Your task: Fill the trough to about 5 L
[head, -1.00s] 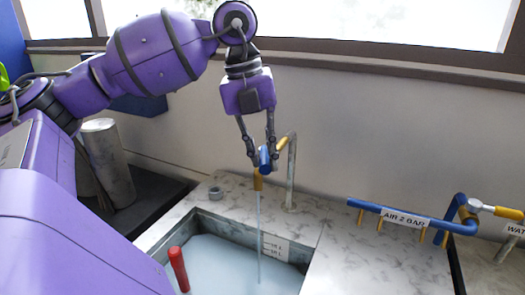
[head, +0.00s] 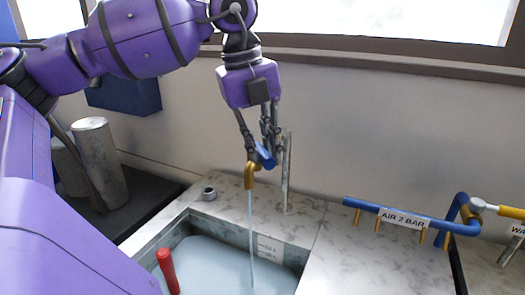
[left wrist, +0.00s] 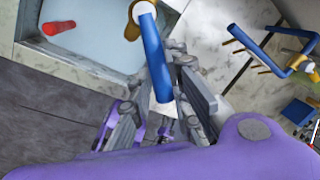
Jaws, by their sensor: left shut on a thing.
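The trough (head: 187,222) is a sunken basin in a pale marble counter, holding light blue water (head: 220,262). A scale label (head: 270,248) with litre marks is on its far wall; its figures are too small to read surely. A thin stream (head: 251,225) runs from the brass spout (head: 250,178) into the water. My left gripper (head: 262,157) is shut on the tap's blue lever (head: 265,157), above the trough's far edge. In the left wrist view the blue lever (left wrist: 153,52) runs between the fingers (left wrist: 165,105). My right gripper is not in view.
A red upright rod (head: 167,271) stands in the trough at the left. A blue pipe labelled AIR 2 BAR (head: 405,219) with brass outlets runs along the counter at the right. Grey cylinders (head: 103,160) stand on a dark surface at the left. A small grey ring (head: 208,193) lies on the counter.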

